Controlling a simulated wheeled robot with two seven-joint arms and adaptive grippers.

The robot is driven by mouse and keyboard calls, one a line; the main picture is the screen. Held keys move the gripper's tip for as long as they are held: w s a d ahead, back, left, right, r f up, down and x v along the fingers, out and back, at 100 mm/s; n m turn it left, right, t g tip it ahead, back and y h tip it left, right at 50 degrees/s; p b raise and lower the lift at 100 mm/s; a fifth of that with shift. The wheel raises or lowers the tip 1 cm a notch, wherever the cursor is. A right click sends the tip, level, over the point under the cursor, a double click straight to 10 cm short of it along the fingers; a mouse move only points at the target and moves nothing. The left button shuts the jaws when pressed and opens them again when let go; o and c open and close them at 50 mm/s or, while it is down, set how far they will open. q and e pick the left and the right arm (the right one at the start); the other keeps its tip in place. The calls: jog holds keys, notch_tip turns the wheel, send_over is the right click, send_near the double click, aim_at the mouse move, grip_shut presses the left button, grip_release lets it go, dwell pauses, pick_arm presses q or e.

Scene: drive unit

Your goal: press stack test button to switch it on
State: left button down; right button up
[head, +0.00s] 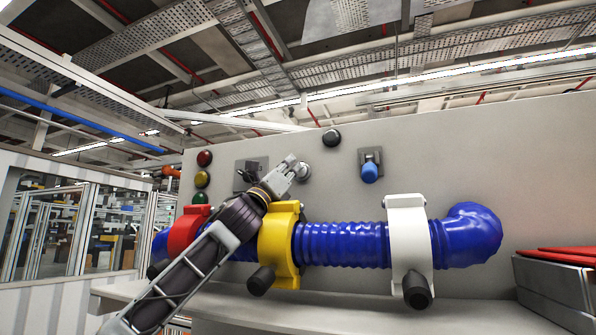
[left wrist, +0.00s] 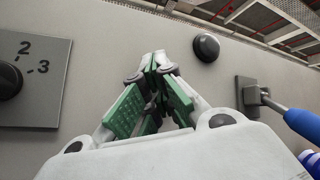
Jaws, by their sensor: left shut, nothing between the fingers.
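My left gripper (head: 290,166) reaches up from the lower left to the grey panel (head: 450,150); its fingers are shut with nothing between them. In the left wrist view its fingertips (left wrist: 157,62) meet in front of the panel. My right gripper is not in view.
Red (head: 204,158), yellow (head: 202,179) and green (head: 200,198) lamps are stacked on the left. A numbered rotary knob (left wrist: 10,80) and a blue-handled lever (head: 369,172) flank the gripper. A blue hose (head: 345,244) with red, yellow and white clamps runs below.

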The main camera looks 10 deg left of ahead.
pick_arm(q)
jog(key=shift+s+f, duration=0.15)
jog(key=shift+s, duration=0.1)
dwell(0.4)
jog(key=shift+s+d, duration=0.1)
jog(key=shift+s, duration=0.4)
jog(key=shift+s, duration=0.1)
jog(key=s, duration=0.2)
jog(key=s+a+b, duration=0.1)
jog(key=s, duration=0.2)
jog(key=shift+s+a, duration=0.15)
jog(key=shift+s, duration=0.2)
dwell(0.5)
dwell(0.6)
